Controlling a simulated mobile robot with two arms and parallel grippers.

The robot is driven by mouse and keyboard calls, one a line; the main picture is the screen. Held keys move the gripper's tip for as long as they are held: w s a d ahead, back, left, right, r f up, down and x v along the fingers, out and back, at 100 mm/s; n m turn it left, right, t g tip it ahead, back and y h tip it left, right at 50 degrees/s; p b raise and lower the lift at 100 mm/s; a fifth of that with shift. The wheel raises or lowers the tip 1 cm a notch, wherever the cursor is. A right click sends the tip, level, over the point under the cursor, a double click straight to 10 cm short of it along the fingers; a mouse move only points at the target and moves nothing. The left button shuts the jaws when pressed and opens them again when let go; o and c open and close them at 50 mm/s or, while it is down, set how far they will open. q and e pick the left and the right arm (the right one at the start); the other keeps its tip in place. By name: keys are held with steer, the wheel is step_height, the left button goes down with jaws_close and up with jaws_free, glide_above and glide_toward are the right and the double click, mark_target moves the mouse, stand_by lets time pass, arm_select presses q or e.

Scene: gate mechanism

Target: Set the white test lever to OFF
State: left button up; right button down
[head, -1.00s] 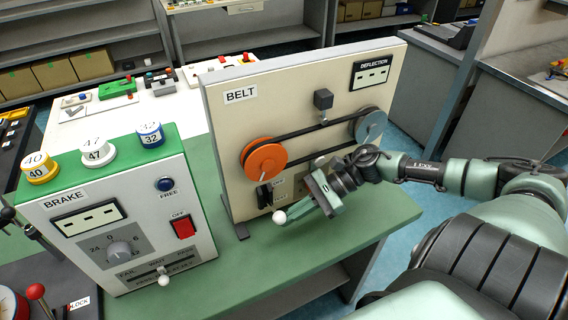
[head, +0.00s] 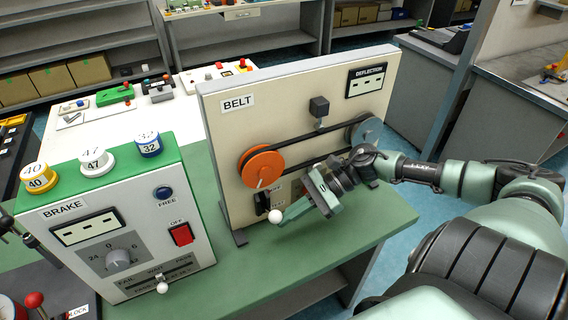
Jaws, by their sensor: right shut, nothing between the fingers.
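The white test lever's round white knob (head: 275,216) shows low on the front of the cream BELT panel (head: 225,150), just below a black switch part (head: 262,204). Small labels beside it are partly hidden; one at the upper side seems to read OFF. My right gripper (head: 290,213) is shut and empty, reaching in from the right. Its fingertips are right at the knob's right side and appear to touch it, though the exact contact is hard to tell. The lever's shaft is mostly hidden. My left gripper is not in view.
The BRAKE box (head: 100,200) stands at left with a red switch (head: 181,235), a white-knobbed slider (head: 162,288) and several weights on top. An orange pulley (head: 263,166) and belt are above the gripper. The green bench (head: 290,263) is clear in front.

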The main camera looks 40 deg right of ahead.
steer(key=shift+r, duration=0.1)
steer(key=p+v, duration=0.1)
steer(key=v, duration=0.6)
steer(key=shift+d, duration=0.35)
steer(key=shift+s, duration=0.1)
stand_by(0.4)
